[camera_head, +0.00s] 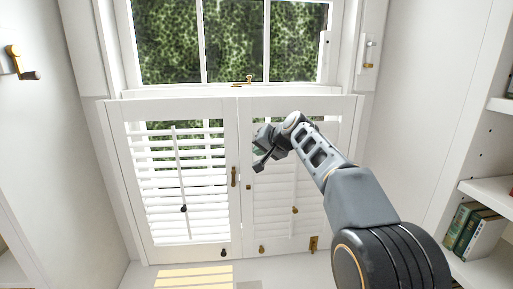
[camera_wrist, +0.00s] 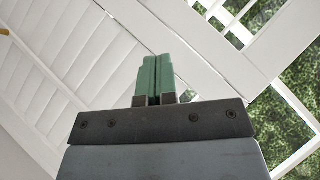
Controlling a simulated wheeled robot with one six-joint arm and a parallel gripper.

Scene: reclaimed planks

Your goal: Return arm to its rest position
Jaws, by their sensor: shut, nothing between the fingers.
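My gripper (camera_head: 262,160) hangs in front of the white louvered shutters in the head view, at the end of my grey arm that reaches up from the lower right. In the wrist view its two green fingers (camera_wrist: 154,80) are pressed together with nothing between them. The left shutter panel (camera_head: 234,215) has open slats. The right shutter panel (camera_head: 247,220) has slats that look closed, and my arm hides part of it. I cannot tell whether the gripper touches the shutter.
A white shelf (camera_head: 490,187) with several books (camera_head: 466,229) stands at the right. A brass handle (camera_head: 22,64) sticks out at the far left. The window (camera_head: 230,42) above the shutters shows green foliage. A sill or floor with a sunlit patch (camera_head: 194,276) lies below.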

